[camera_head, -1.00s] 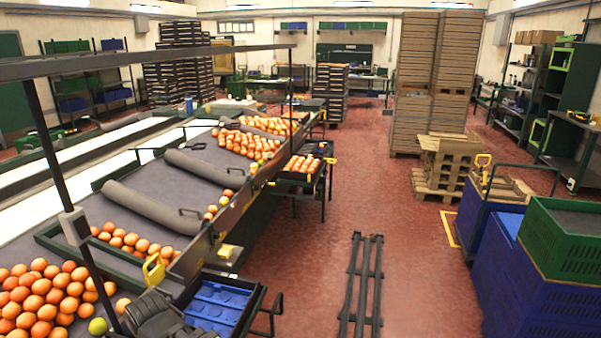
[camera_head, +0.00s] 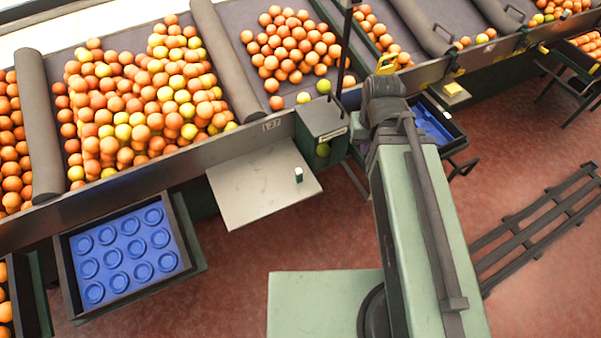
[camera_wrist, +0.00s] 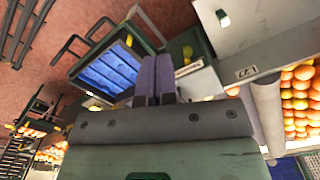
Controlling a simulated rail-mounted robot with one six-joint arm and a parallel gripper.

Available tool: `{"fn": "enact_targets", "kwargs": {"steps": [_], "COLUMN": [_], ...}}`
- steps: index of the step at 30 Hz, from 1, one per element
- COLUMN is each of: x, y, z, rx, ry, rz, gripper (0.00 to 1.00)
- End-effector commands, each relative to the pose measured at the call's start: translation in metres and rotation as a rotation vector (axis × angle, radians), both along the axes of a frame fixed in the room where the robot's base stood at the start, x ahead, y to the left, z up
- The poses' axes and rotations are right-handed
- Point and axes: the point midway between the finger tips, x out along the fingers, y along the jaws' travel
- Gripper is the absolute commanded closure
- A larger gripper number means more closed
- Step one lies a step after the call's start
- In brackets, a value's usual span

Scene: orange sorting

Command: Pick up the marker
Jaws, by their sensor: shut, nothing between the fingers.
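The marker (camera_head: 298,174), apparently the small white cylinder with a dark green end, stands on the grey metal shelf (camera_head: 250,190) beside the sorting line. In the wrist view, the marker (camera_wrist: 223,18) shows small near the top, on the pale shelf (camera_wrist: 255,22). My gripper (camera_wrist: 155,62) is shut and empty, its two dark fingers side by side. The marker lies ahead and to the right of the fingertips in that view, well apart from them. In the head view my arm crosses the right half, and my gripper cannot be made out.
A green box (camera_head: 322,122) stands against the line at the shelf's right. A blue tray (camera_head: 125,255) with round cups sits to the left. Another blue tray (camera_head: 430,122) is partly behind my arm. Oranges (camera_head: 140,100) lie on the sloping belt. A black rack (camera_head: 540,220) lies on the red floor.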

Motion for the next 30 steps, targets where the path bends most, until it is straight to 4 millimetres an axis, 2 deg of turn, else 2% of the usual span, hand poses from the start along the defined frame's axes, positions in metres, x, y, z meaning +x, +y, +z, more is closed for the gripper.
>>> {"fn": "enact_targets", "kwargs": {"steps": [12,22,30], "x": [0.0000,0.0000,0.0000], "y": [0.0000,0.0000,0.0012], "z": [0.0000,0.0000,-0.0038], "rx": [0.000,0.000,0.000], "ry": [0.000,0.000,0.000], "rz": [0.000,0.000,0.003], "gripper": [0.98,0.48,0.48]}}
